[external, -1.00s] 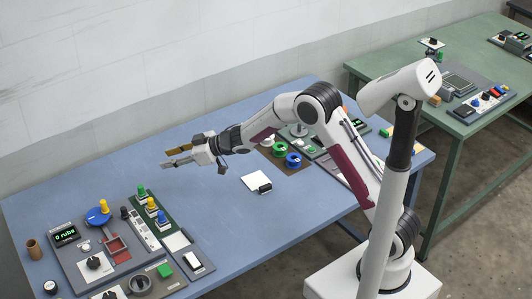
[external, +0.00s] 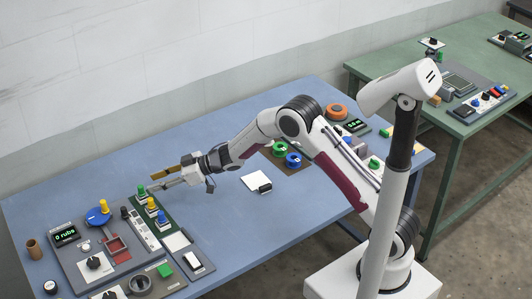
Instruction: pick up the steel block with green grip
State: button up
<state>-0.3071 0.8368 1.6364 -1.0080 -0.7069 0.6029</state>
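The steel block with green grip (external: 141,193) stands upright at the far end of a dark green strip tray (external: 176,227) on the blue table. Blocks with a yellow grip (external: 152,204) and a blue grip (external: 162,217) stand in line beside it. My gripper (external: 151,182) is open, its two fingers apart and pointing left. The fingertips are close to the green grip, just right of and above it in the picture. I cannot tell whether they touch it. Nothing shows between the fingers.
A white sheet (external: 256,181) lies mid-table, with green and blue spools (external: 293,160) beyond. The table centre is mostly clear.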

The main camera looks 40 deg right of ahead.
aim_at(141, 186)
jog(key=shift+x, duration=1)
jog(key=shift+x, duration=2.55)
grip_shut()
